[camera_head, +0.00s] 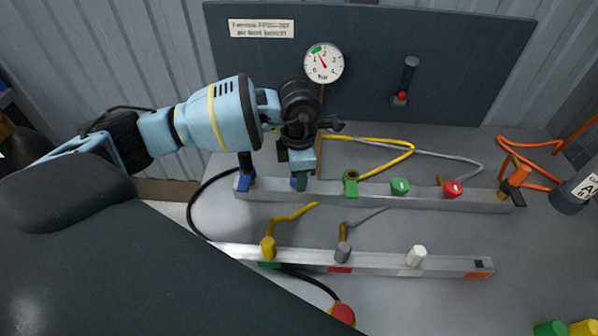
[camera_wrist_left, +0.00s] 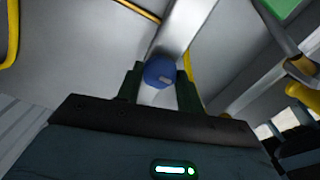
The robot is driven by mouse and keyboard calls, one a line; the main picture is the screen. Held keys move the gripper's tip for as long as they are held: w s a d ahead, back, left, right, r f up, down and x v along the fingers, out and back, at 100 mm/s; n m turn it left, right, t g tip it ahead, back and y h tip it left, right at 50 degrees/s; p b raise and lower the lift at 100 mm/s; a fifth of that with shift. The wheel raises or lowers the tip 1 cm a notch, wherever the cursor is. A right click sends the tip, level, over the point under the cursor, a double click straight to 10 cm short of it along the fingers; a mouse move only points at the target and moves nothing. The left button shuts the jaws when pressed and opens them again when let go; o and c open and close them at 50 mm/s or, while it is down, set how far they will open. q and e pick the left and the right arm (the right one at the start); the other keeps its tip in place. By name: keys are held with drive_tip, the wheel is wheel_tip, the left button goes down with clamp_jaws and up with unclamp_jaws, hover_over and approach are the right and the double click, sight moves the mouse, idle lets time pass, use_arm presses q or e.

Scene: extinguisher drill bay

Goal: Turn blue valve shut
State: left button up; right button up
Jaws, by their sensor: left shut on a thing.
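The blue valve is a round blue knob (camera_wrist_left: 159,70) with a small pale mark, seen between the fingers in the left wrist view. In the head view only a sliver of blue (camera_head: 294,183) shows beside my fingers on the upper rail. My left gripper (camera_head: 301,181) reaches down from above and is shut on the blue knob, one dark finger on each side. The gripper hides most of the knob in the head view. My right gripper is not in view.
The upper rail (camera_head: 376,190) also carries a green valve (camera_head: 350,182), a green knob (camera_head: 400,186) and a red knob (camera_head: 452,188). A lower rail (camera_head: 380,262) holds yellow, grey and white knobs. A gauge (camera_head: 323,63) hangs behind. Yellow, grey and orange hoses cross the bench.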

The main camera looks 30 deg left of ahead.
use_arm(q)
drive_tip(key=o, duration=1)
drive_tip(key=shift+r, duration=3.95)
